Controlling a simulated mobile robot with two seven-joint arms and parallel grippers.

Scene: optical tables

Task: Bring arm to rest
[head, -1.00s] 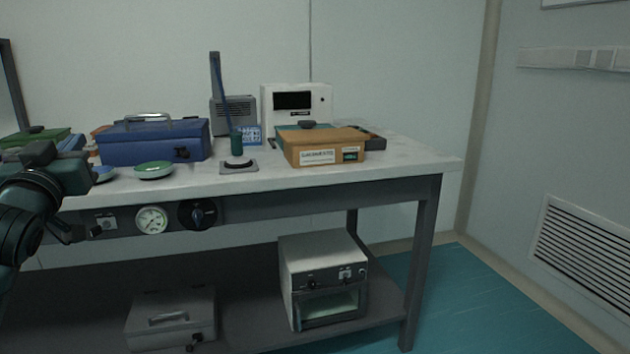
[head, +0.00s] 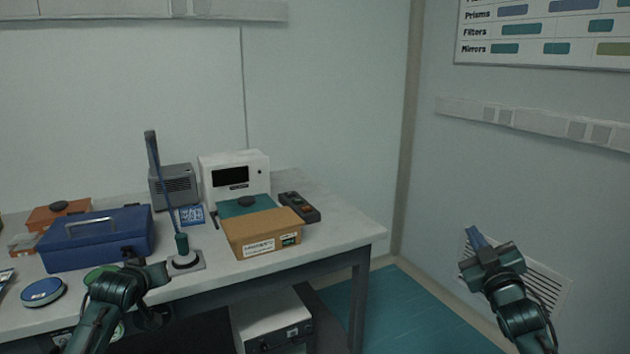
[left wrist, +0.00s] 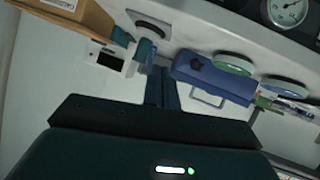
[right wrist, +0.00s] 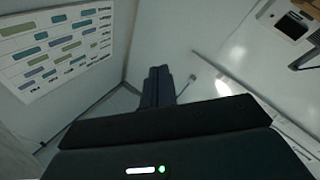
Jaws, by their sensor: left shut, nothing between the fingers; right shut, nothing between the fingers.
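My right gripper (head: 474,236) is raised in open air at the right of the head view, in front of the side wall. Its fingers are together and empty in the right wrist view (right wrist: 158,86), pointing toward bare wall. My left gripper (head: 130,256) is at the lower left of the head view, overlapping the table's front part near a green dish. Its fingers are together and empty in the left wrist view (left wrist: 160,90). In the head view its fingertips are hard to make out.
The white table (head: 340,225) carries a blue toolbox (head: 98,238), a stand with a tall rod (head: 160,180), a cardboard box (head: 262,232) and a white instrument (head: 234,174). A grey oven-like box (head: 270,322) is below. The teal floor (head: 400,312) at right is clear.

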